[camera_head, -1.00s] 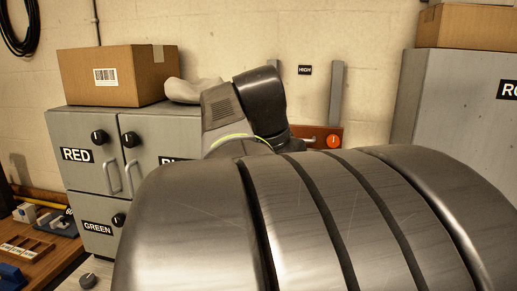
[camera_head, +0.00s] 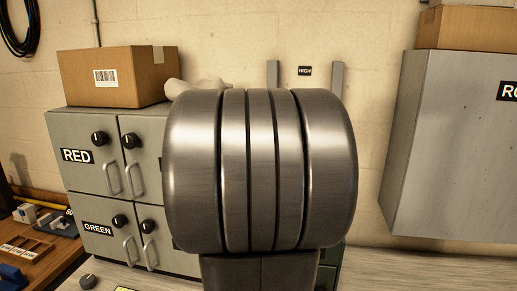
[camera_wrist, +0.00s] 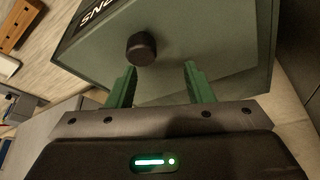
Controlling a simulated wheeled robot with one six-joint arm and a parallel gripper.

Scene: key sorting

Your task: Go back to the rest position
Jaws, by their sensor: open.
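My gripper (camera_wrist: 160,80) shows in the wrist view with its two green fingers spread apart and nothing between them. Beyond the fingers is a dark green box or cabinet (camera_wrist: 210,45) with a black round knob (camera_wrist: 141,48) and a partly cut-off label. The knob appears just past the left finger; I cannot tell the exact gap. In the head view my own arm link fills the middle, and the gripper is hidden.
A grey cabinet (camera_head: 88,135) with doors labelled RED and GREEN stands at left, a cardboard box (camera_head: 115,75) on top. A wooden bench (camera_head: 48,265) with small items is at lower left. Light worktop (camera_head: 400,272) is clear at lower right.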

